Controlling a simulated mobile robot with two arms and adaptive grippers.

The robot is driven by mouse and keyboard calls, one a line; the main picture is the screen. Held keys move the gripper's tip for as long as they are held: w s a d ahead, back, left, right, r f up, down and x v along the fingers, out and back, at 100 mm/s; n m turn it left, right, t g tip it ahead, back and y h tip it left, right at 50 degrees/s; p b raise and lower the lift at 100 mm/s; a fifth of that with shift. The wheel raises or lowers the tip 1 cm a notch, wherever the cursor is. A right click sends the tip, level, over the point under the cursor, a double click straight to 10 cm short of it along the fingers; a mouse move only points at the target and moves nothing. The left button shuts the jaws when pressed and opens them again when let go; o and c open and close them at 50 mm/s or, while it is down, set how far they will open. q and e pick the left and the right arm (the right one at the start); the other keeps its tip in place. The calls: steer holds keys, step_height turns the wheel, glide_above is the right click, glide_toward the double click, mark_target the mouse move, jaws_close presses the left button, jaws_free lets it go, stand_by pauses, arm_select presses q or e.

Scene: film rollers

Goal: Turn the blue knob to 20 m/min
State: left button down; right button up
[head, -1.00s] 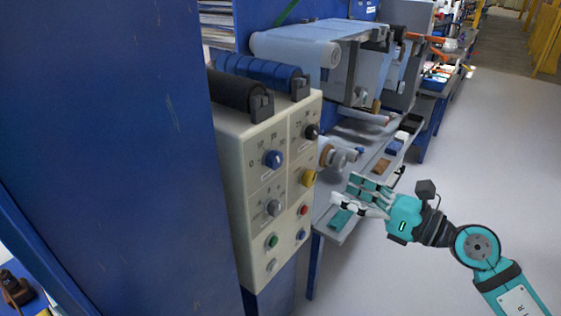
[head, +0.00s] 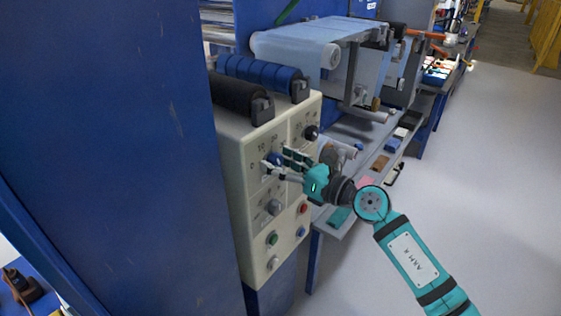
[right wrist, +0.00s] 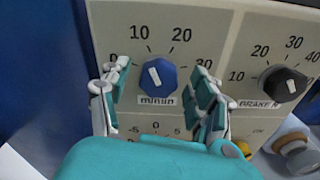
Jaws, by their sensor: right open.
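The blue knob (right wrist: 158,77) sits on the beige control panel (right wrist: 225,30), on a dial labelled m/min with marks 0, 10, 20 and 30. In the head view the blue knob (head: 274,159) is partly covered by my fingers. My right gripper (head: 279,163) is open in front of the panel, with one finger on each side of the knob. In the right wrist view the fingers appear apart from the knob. My left gripper is not in view.
A black brake knob (right wrist: 283,84) is right of the blue one. A grey knob (head: 273,207), green button (head: 272,239) and red button (head: 302,209) sit lower. A large blue cabinet wall (head: 110,130) stands left; open floor (head: 480,180) lies right.

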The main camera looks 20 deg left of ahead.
steer(key=c, duration=1.2)
steer(key=shift+r+m+p, duration=0.15)
steer(key=shift+m+p, duration=0.65)
steer(key=shift+p, duration=0.15)
steer(key=m+p, duration=0.3)
steer(key=shift+w, duration=0.1)
steer(key=m+p, duration=0.3)
steer(key=m, duration=0.1)
steer(key=shift+f+m+p, duration=0.2)
steer(key=shift+m+p, duration=0.3)
steer(key=shift+m, duration=0.1)
